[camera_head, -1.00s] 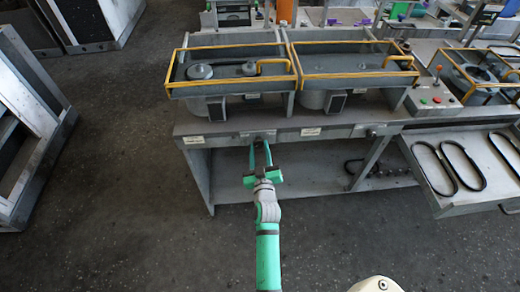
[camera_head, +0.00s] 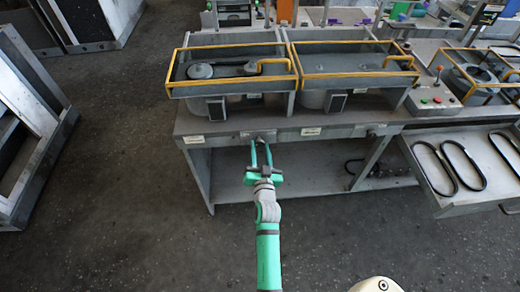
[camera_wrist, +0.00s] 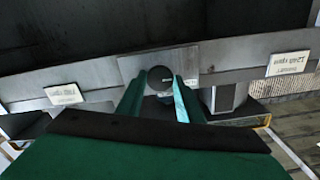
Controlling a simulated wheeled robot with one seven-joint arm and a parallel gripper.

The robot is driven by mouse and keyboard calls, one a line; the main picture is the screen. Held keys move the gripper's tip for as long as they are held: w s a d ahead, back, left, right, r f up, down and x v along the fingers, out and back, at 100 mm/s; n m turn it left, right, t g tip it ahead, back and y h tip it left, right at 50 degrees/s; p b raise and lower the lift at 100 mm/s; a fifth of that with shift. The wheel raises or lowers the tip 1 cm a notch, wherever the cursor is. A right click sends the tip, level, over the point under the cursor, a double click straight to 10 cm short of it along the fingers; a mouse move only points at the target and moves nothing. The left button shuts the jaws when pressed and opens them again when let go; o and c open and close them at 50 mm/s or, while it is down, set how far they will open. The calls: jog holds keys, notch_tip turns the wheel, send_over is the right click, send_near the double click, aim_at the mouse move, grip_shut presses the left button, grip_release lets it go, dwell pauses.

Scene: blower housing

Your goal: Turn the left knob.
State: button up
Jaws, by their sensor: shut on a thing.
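The left knob is a dark round knob (camera_wrist: 160,78) on a light metal plate on the bench's front edge. It shows between my fingers in the wrist view. In the head view the knob's plate (camera_head: 258,134) is at the front edge below the left housing. My gripper (camera_head: 260,146), green with two long fingers, reaches up to it from below in the picture. In the wrist view my gripper (camera_wrist: 158,88) is shut on the knob, one finger at each side. The fingers hide the knob's sides, and its turn angle cannot be told.
The left yellow-framed housing (camera_head: 180,83) holds a round disc (camera_head: 199,71) and a dark strip. A similar housing (camera_head: 303,79) stands beside it. Another plate (camera_head: 371,130) is on the front edge to the right. An open drawer (camera_head: 440,190) with black belts juts out at right.

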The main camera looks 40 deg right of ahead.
jog(key=shift+s+d+m, duration=0.1)
jog(key=shift+m, duration=0.5)
jog(key=o, duration=1.1)
jog(key=shift+c, duration=0.2)
jog(key=v, duration=1.1)
